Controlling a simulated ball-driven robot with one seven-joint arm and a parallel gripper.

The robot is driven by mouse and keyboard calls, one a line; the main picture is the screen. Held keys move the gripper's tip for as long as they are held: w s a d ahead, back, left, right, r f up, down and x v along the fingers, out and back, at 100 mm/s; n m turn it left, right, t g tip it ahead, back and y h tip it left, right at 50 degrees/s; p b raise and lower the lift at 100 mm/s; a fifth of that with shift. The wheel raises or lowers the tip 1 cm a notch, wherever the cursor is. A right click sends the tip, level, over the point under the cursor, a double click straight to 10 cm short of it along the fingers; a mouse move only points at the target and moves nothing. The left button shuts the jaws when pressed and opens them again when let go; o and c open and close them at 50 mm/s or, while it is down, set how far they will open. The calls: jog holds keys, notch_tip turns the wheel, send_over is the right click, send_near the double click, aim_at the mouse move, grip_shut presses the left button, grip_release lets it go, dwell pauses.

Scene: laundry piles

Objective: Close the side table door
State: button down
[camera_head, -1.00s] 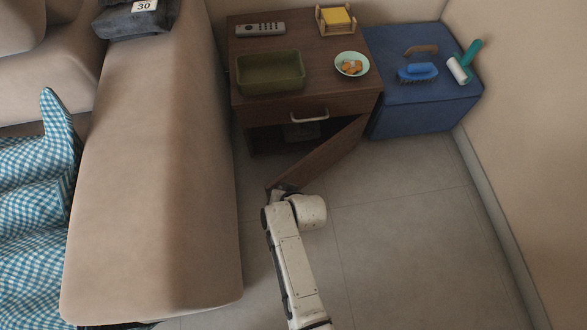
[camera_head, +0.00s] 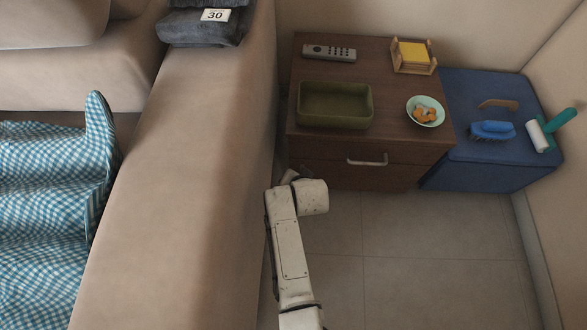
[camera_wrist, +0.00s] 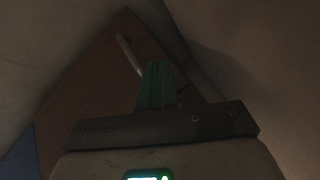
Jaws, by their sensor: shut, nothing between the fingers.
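The dark brown side table (camera_head: 385,75) stands right of the sofa in the head view. Its door (camera_head: 365,178), below the drawer front with the pale handle (camera_head: 367,160), looks flush or nearly flush with the front; no dark opening shows. My gripper (camera_head: 291,176) is low at the table's front left corner, mostly hidden behind my wrist in the head view. In the wrist view its green fingers (camera_wrist: 156,84) are together and empty, with the brown table front and a pale handle (camera_wrist: 130,54) beyond. Contact with the door cannot be told.
The sofa arm (camera_head: 190,150) stands close on the left of my arm. A blue box (camera_head: 470,175) stands right of the table. The tabletop holds a green tray (camera_head: 335,122), a remote (camera_head: 329,53), a bowl (camera_head: 412,121) and a coaster holder (camera_head: 400,66). Floor is free at right.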

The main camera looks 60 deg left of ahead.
jog(key=shift+r, duration=0.1)
dwell(0.3)
jog(key=p+v, duration=0.7)
jog(key=v, duration=0.3)
jog(key=shift+d+r, duration=0.2)
